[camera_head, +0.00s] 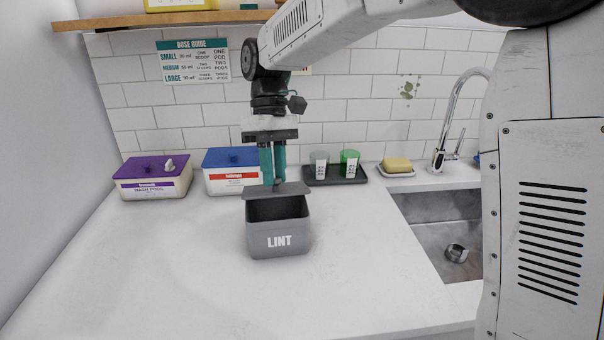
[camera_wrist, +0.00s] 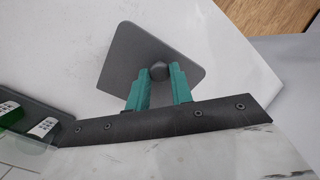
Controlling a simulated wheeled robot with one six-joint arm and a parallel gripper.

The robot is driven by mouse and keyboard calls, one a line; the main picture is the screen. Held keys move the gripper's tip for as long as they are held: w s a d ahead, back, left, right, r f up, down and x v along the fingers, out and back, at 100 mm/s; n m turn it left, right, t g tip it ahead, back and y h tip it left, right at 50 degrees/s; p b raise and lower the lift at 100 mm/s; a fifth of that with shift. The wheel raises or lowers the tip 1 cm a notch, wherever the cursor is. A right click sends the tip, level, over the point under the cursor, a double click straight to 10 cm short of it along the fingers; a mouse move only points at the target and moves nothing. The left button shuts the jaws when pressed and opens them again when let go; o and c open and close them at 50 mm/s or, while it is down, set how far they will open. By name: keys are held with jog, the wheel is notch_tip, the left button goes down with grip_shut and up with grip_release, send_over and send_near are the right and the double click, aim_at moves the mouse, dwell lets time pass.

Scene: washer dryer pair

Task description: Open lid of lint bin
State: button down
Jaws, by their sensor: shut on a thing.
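The grey lint bin (camera_head: 279,242), marked LINT, stands upright on the white counter with its dark opening showing at the front. Its flat grey lid (camera_head: 257,194) is above the bin, raised and shifted towards the back and left of the rim. I cannot tell whether the lid's rear edge touches the bin. My gripper (camera_head: 275,183) points down with teal fingers shut on the lid's small knob. In the wrist view the knob (camera_wrist: 158,71) sits between the fingertips (camera_wrist: 160,80), with the lid (camera_wrist: 135,60) spread beyond them. The bin is hidden there.
A purple-lidded tub (camera_head: 153,178) and a blue-lidded tub (camera_head: 231,170) stand behind left. A dark tray (camera_head: 335,180) with two cups, a soap dish (camera_head: 397,172) and a sink (camera_head: 440,225) are to the right. The counter's front left (camera_head: 150,270) is clear.

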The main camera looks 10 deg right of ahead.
jog(key=shift+w+d+r, duration=0.1)
jog(key=shift+w+r, duration=0.15)
jog(key=shift+w, duration=0.25)
jog(key=shift+w+d+r, duration=0.1)
jog(key=shift+w+r, duration=0.1)
jog(key=shift+w, duration=0.25)
dwell(0.7)
jog(key=c, duration=1.2)
grip_release()
jog(key=v, duration=0.9)
jog(key=shift+w+f, duration=0.15)
jog(key=shift+w, duration=0.2)
jog(key=v, duration=0.7)
jog(key=shift+w+r, duration=0.15)
jog(key=shift+r, duration=0.2)
